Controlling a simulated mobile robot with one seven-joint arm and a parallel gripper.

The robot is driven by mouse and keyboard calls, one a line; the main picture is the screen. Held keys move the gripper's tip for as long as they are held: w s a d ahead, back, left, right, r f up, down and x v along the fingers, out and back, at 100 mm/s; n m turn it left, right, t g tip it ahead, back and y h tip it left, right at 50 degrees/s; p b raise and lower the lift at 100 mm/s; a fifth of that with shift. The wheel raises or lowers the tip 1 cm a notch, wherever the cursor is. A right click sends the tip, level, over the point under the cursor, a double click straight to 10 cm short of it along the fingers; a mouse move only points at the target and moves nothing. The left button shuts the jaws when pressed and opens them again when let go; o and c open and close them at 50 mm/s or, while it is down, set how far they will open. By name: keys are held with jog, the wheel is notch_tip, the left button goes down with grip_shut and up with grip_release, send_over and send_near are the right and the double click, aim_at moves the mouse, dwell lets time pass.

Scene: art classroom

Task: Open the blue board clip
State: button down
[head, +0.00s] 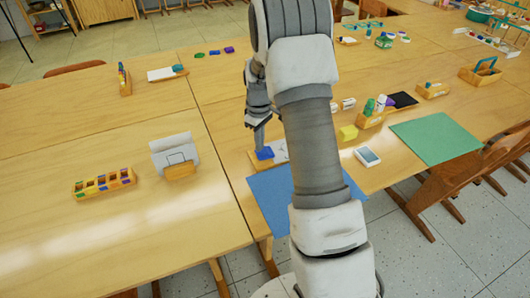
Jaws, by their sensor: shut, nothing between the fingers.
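The blue board clip (264,154) sits on a small wooden board (254,163) with a pale sheet (280,148) on it, near the table's front edge. My gripper (259,142) is shut and empty. It points down just above or at the clip; I cannot tell whether it touches it. My arm hides the right part of the board. The clip looks small here, and I cannot tell whether it is open or shut.
A blue mat (262,196) lies in front of the board, partly behind my arm. A yellow block (348,132), a small white device (367,156) and a green mat (435,139) lie to the right. A wooden tray of colours (104,184) and a card holder (181,171) stand left.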

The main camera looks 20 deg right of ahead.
jog(key=shift+f+b, duration=0.6)
jog(key=shift+f, duration=0.35)
dwell(0.7)
jog(key=shift+r, duration=0.15)
jog(key=shift+r+p, duration=2.45)
jog(key=shift+r, duration=0.9)
jog(key=shift+r, duration=0.1)
jog(key=s+a+r+m+t+p, duration=0.1)
jog(key=s+a+r, duration=0.15)
jog(key=r, duration=0.45)
jog(key=s+a+r+m+t+p, duration=0.1)
jog(key=s+a+r, duration=0.1)
jog(key=s+r, duration=0.35)
jog(key=s+a+r+m+p, duration=0.1)
jog(key=s+a+r, duration=0.1)
jog(key=r, duration=0.6)
jog(key=s+a+r+m+t+p, duration=0.1)
jog(key=s+r, duration=0.3)
jog(key=s, duration=0.5)
jog(key=s+a+r+m+t+p, duration=0.2)
jog(key=s+r, duration=0.3)
jog(key=s, duration=0.4)
jog(key=shift+s+a+t, duration=0.15)
jog(key=shift+a+t, duration=0.15)
jog(key=shift+a, duration=0.3)
